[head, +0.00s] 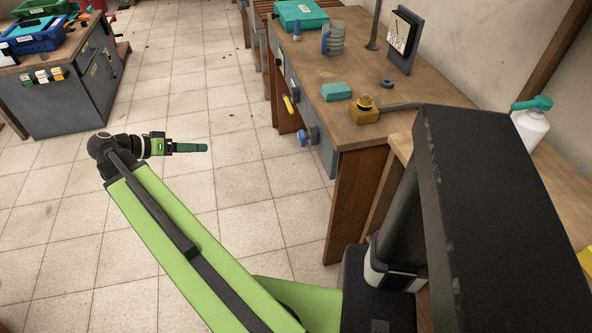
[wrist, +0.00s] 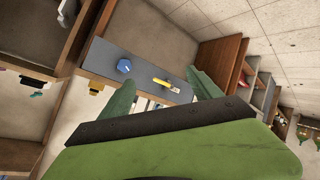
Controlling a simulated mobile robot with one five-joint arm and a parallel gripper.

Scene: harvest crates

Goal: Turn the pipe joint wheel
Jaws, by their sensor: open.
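A blue wheel (head: 303,139), which looks like the pipe joint wheel, sticks out from the grey front panel of the workbench. It also shows in the wrist view (wrist: 124,66) as a round blue knob on the grey panel, left of a yellow handle (wrist: 166,84). My gripper (head: 203,148) is to the left of the wheel over the tiled floor, pointing right towards the bench, clearly apart from it. In the wrist view its two green fingers (wrist: 160,77) are spread with nothing between them. The pipe joint itself cannot be made out.
The workbench (head: 345,80) carries a teal box (head: 336,91), a yellow-and-black item (head: 364,111) and a clear jar (head: 333,38). A white spray bottle (head: 531,124) stands at the right. A grey cabinet (head: 75,95) with crates is at the left. The floor between is clear.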

